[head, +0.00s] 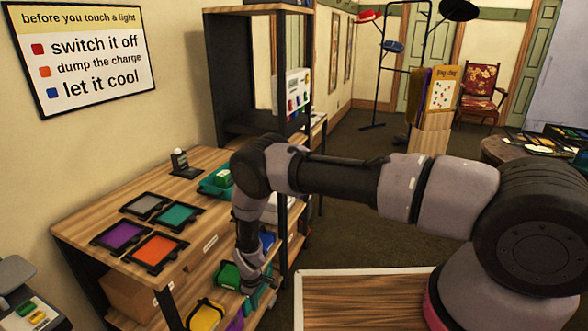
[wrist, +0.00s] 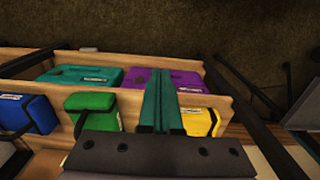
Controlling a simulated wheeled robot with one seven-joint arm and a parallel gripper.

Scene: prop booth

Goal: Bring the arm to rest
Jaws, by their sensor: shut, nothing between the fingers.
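My gripper (head: 262,292) hangs low from my bent arm, beside the lower shelf of the wooden bench in the head view. In the wrist view its two teal fingers (wrist: 161,98) lie together, shut with nothing between them. The fingers point over a wooden shelf bin holding soft coloured packs. A green pack (wrist: 92,102) is left of the fingers and a yellow pack (wrist: 199,121) is right of them. A teal pack (wrist: 80,76) and a purple pack (wrist: 188,80) lie behind. Whether the fingers touch any pack cannot be told.
The bench top (head: 195,160) carries purple (head: 122,234), orange (head: 157,250), teal (head: 175,216) and grey (head: 145,207) framed panels. A dark shelf unit (head: 228,80) stands behind. A wood panel with a pale rim (head: 297,300) is at front. Open floor (head: 355,150) lies beyond my arm.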

